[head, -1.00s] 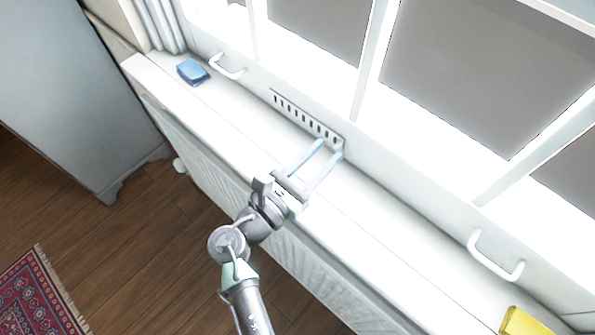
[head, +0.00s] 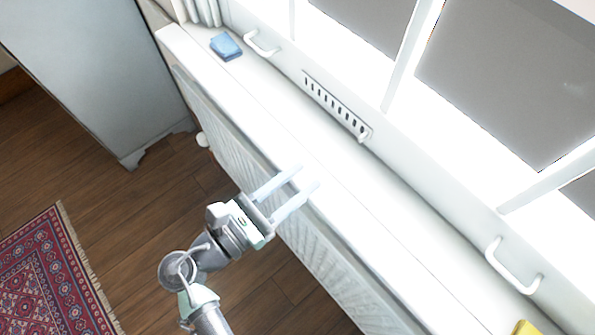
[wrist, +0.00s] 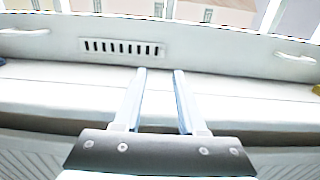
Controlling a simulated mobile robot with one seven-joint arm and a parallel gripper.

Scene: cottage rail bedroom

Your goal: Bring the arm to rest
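My gripper (head: 296,187) is open and empty in the head view. Its two pale fingers point to the upper right, over the front edge of the white window sill (head: 400,216). In the wrist view my gripper (wrist: 158,72) shows its fingers apart with nothing between them. They point toward the slotted vent (wrist: 122,48) in the window frame, which stands beyond the fingertips.
A blue object (head: 226,46) lies at the sill's far left end, and a yellow object (head: 526,328) at its right end. White handles (head: 512,268) sit on the window frame. A grey cabinet (head: 100,70) stands left. A red patterned rug (head: 48,275) lies on the wooden floor.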

